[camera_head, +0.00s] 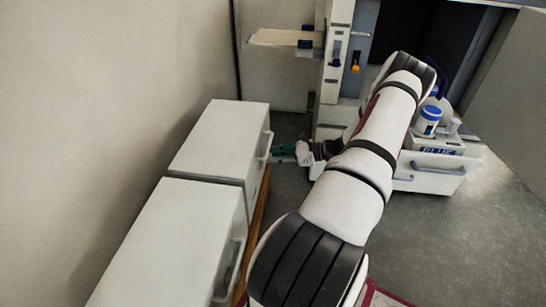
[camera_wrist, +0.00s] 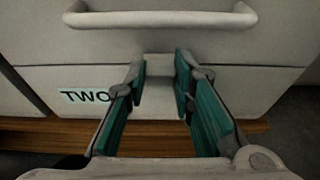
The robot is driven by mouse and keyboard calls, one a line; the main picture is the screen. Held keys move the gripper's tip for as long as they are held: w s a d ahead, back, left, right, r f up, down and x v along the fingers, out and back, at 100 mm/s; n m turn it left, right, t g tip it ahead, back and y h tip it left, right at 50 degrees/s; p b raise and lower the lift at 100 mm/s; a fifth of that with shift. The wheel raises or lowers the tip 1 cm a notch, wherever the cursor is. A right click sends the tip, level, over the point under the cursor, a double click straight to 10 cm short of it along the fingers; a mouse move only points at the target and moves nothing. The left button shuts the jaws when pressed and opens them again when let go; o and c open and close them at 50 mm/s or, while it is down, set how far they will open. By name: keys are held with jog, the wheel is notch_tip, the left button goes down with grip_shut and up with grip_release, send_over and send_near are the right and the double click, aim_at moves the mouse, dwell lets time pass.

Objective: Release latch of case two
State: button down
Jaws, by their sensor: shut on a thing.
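Case two is the far white case (camera_head: 217,140) on the left in the head view. Its front fills the wrist view, with a "TWO" label (camera_wrist: 85,96) at left and a grey bar handle (camera_wrist: 160,19) above. A small light latch (camera_wrist: 160,92) sits below the handle on the case front, between my teal finger pads. My gripper (camera_wrist: 161,76) is shut on the latch, one finger on each side. In the head view my gripper (camera_head: 275,154) is at the front of the far case, and the latch itself is hidden there.
A second white case (camera_head: 170,243) stands nearer, beside case two. Both rest on a wooden ledge (camera_head: 257,215). At right, a white drawer unit (camera_head: 432,177) bears a blue-lidded jar (camera_head: 428,122). Grey floor (camera_head: 450,245) lies open at lower right.

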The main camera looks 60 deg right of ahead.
jog(key=s+d+f+t+y+b, duration=0.1)
jog(key=s+f+t+y+b, duration=0.1)
jog(key=f+t, duration=0.4)
jog(key=shift+s+f+t+y, duration=0.25)
jog(key=shift+s+t+y, duration=0.6)
jog(key=shift+t, duration=1.25)
jog(key=shift+w+d+y, duration=0.15)
jog(key=shift+w+y, duration=0.1)
jog(key=shift+w, duration=0.05)
jog(key=c, duration=1.4)
grip_release()
jog(key=shift+o, duration=0.2)
jog(key=shift+r, duration=0.1)
notch_tip(320, 180, up, 10)
